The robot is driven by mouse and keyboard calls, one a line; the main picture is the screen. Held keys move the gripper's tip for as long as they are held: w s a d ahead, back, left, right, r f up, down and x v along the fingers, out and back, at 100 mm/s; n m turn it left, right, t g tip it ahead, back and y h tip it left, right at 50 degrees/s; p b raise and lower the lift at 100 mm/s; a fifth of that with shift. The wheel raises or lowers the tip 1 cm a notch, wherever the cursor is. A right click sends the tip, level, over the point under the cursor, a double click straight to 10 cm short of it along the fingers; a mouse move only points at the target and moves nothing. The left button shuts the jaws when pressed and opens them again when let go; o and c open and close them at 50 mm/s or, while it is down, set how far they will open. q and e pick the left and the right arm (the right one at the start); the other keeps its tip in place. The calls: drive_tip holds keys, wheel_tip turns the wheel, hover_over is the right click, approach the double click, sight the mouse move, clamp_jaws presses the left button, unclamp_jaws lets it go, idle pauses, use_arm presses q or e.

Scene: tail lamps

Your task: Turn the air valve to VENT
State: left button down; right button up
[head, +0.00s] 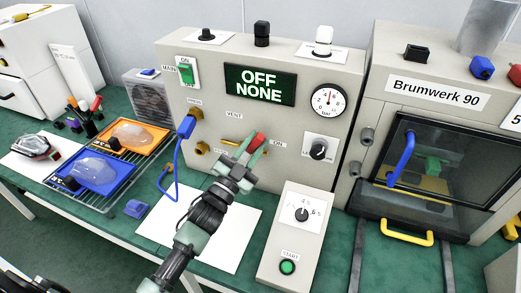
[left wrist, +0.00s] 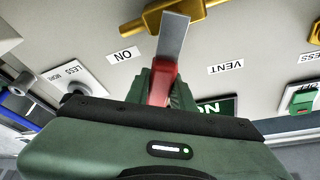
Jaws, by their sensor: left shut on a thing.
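The air valve is a brass fitting on the front of the beige test box, and it shows in the left wrist view (left wrist: 182,12). Its grey lever (left wrist: 172,42) has a red grip (head: 258,139), also seen in the left wrist view (left wrist: 159,88). The lever points between the VENT label (head: 234,114) and the ON label (head: 278,143). My left gripper (head: 250,150) is shut on the red grip, with a finger on either side. The gripper partly hides the valve body in the head view. My right gripper is not in view.
The box display (head: 260,84) reads OFF NONE. A blue hose (head: 176,155) hangs left of the valve. A grey control box (head: 296,235) with a green START button stands right of my arm. White paper (head: 235,225) lies below it. Trays with lamps (head: 62,187) are at left.

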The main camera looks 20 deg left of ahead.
use_arm(q)
drive_tip(key=n, duration=0.1)
drive_tip(key=a+n+y, duration=0.1)
drive_tip(key=n, duration=0.1)
drive_tip(key=a+n+y, duration=0.1)
drive_tip(key=n, duration=0.1)
drive_tip(key=shift+r+t, duration=0.15)
drive_tip(key=shift+t, duration=0.25)
drive_tip(key=shift+a+n+y, duration=0.45)
drive_tip(key=shift+n+y, duration=0.15)
drive_tip(key=shift+n, duration=0.45)
drive_tip(key=shift+a+n+y, duration=0.4)
drive_tip(key=shift+n+y, duration=0.2)
drive_tip(key=shift+n, duration=0.45)
drive_tip(key=c, duration=1.4)
unclamp_jaws()
drive_tip(key=shift+o, duration=1)
drive_tip(key=shift+r, duration=0.2)
drive_tip(key=b+v, duration=0.2)
drive_tip(key=v, duration=0.5)
drive_tip(key=shift+s+f, duration=0.3)
